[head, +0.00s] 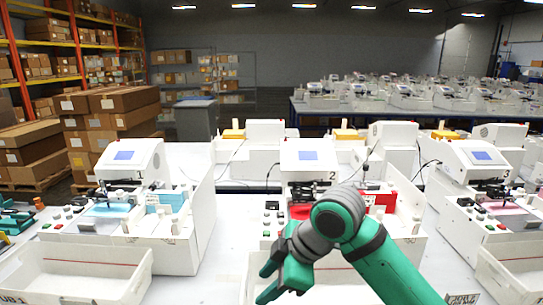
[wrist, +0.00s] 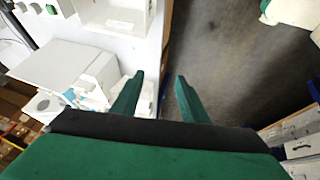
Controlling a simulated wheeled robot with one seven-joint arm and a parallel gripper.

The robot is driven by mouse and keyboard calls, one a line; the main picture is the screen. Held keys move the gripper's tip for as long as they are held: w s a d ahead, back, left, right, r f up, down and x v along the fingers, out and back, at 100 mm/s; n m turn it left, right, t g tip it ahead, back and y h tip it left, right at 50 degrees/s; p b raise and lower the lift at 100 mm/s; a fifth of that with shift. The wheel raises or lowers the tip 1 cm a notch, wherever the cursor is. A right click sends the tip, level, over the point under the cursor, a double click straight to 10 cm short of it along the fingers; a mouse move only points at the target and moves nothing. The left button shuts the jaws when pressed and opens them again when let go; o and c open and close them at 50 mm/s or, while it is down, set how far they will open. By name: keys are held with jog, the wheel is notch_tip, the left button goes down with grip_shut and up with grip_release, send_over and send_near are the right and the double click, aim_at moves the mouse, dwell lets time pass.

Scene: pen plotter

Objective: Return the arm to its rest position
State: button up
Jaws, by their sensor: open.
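My green and grey arm reaches in from the lower right in the head view, with my gripper (head: 272,283) at the lower middle, in front of plotter 2 (head: 309,155). In the wrist view my gripper (wrist: 159,90) shows two green fingers spread apart with nothing between them. The fingers lie over the edge between the white table and the dark floor (wrist: 220,60). My arm hides part of plotter 2 and of the white tub (head: 330,290) in front of it.
Plotter 1 (head: 130,155) stands to the left and plotter 3 (head: 478,155) to the right on the white table. A white tub (head: 75,288) sits at the front left, another (head: 522,290) at the front right. Stacked cardboard boxes (head: 110,130) stand behind at left.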

jog(key=w+a+f+m+t+y, duration=0.2)
jog(key=w+a+m+t+y, duration=0.15)
jog(key=a, duration=0.35)
jog(key=w+a+f+m+t+y, duration=0.1)
jog(key=w+a+m+t+y, duration=0.25)
jog(key=a, duration=0.35)
jog(key=s+d+f+m+t+h, duration=0.1)
jog(key=s+f+m+t+h, duration=0.15)
jog(key=f+m, duration=0.3)
jog(key=s+d+f+m+t+h, duration=0.2)
jog(key=f+m+t, duration=0.2)
jog(key=f, duration=0.3)
jog(key=s+d+f+m+h, duration=0.4)
jog(key=s+f+m+h, duration=0.1)
jog(key=s+f, duration=0.65)
jog(key=s+d+f+n+h, duration=0.1)
jog(key=s+d, duration=0.3)
jog(key=s, duration=0.9)
jog(key=s+d+f+n+h, duration=0.1)
jog(key=s+d+n+h, duration=0.1)
jog(key=s, duration=1.1)
jog(key=shift+s+d+n+g, duration=0.25)
jog(key=shift+d+n+g, duration=0.15)
jog(key=shift+d, duration=0.5)
